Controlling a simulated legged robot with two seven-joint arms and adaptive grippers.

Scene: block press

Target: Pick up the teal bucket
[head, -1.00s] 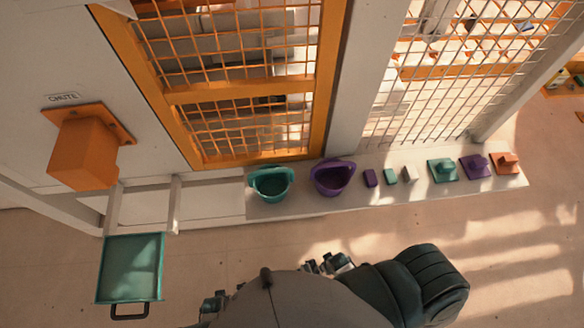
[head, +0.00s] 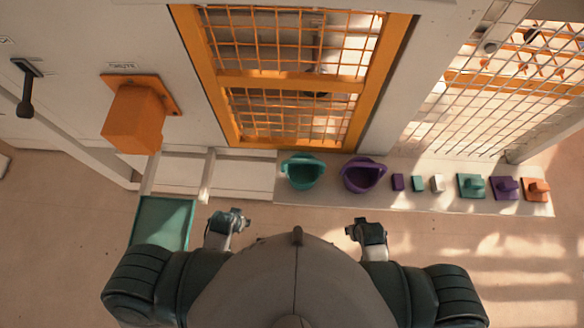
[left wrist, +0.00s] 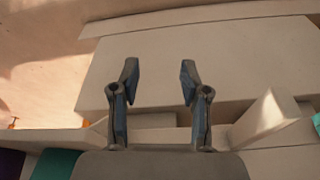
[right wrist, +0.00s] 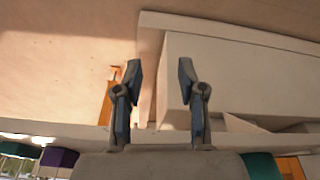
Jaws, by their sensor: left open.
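The teal bucket (head: 302,172) stands upright on the pale ledge in the head view, left of the purple bucket (head: 363,175). My left gripper (head: 240,220) is in front of the ledge, to the left of and nearer than the teal bucket, apart from it. In the left wrist view its two fingers (left wrist: 157,85) are spread with nothing between them. My right gripper (head: 357,232) is in front of the purple bucket, apart from it. In the right wrist view its fingers (right wrist: 158,85) are also spread and empty.
The ledge (head: 400,204) also carries small blocks (head: 418,184) and teal, purple and orange stamp-like pieces (head: 505,188) to the right. A teal tray (head: 160,222) is at the left, below the orange chute (head: 136,118). A mesh window stands behind the buckets.

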